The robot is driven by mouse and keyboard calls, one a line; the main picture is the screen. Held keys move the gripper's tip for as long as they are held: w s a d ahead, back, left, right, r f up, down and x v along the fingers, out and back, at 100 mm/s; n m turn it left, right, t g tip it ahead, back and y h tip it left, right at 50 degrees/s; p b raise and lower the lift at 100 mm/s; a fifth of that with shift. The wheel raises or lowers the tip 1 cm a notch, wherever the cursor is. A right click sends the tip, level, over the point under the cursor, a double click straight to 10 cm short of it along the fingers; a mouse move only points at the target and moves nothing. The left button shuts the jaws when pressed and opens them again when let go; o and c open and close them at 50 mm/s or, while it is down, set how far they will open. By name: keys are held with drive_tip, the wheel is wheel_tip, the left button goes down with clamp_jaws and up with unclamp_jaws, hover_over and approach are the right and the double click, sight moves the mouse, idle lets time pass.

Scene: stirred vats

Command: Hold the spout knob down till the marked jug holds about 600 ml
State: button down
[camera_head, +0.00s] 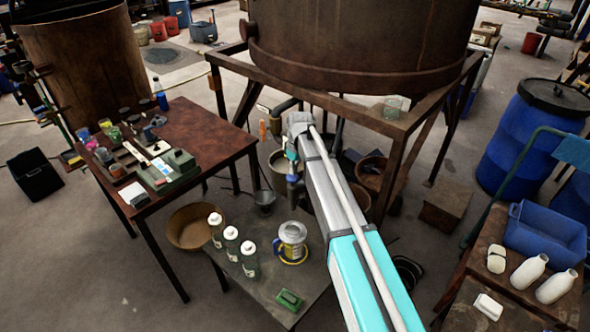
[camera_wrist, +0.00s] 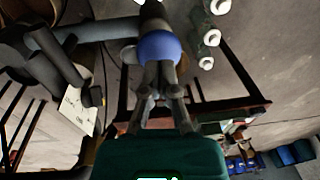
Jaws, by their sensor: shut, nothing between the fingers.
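A blue round knob (camera_wrist: 160,47) sits on the end of a grey spout pipe (camera_wrist: 80,35) in the wrist view. My gripper (camera_wrist: 160,72) is shut and empty, its fingertips at the knob's edge; whether they press it, I cannot tell. In the head view, my gripper (camera_head: 291,164) points down just above the small blue knob (camera_head: 293,179).
Several white-capped bottles (camera_head: 231,244) stand left of the jug, and a green block (camera_head: 289,300) lies in front. The large brown vat (camera_head: 360,40) rests on a metal frame behind. A wooden bowl (camera_head: 190,226) is beside the low table (camera_head: 255,290).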

drive_tip(key=shift+f+b, duration=0.4)
drive_tip(key=shift+f, duration=0.2)
drive_tip(key=shift+f, duration=0.1)
